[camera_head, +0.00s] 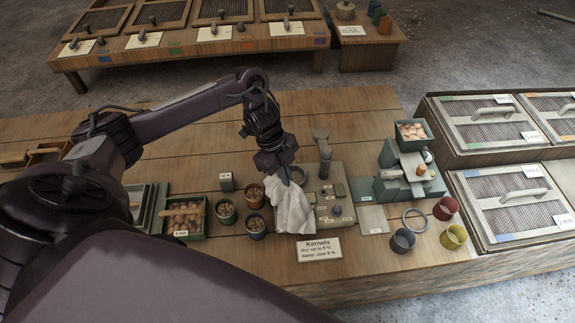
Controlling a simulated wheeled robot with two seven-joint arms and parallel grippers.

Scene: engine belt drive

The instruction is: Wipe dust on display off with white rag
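The white rag (292,212) hangs in loose folds from my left gripper (284,178), whose fingers are pinched on its upper part. The rag drapes at the left side of a grey-beige device (349,211) on the wooden table. The device has a dark knob-topped post, small labels and buttons, and a small greenish panel (339,189) that may be the display. Dust on it is too small to make out. The rag covers the device's left edge. My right gripper is out of view.
Several small cups of kernels, one of them green (226,211), stand left of the rag. A sign reading Kernels (319,249) stands in front. A green machine (408,172), coloured cups and mesh-lidded boxes (512,201) are at right. The table behind the device is clear.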

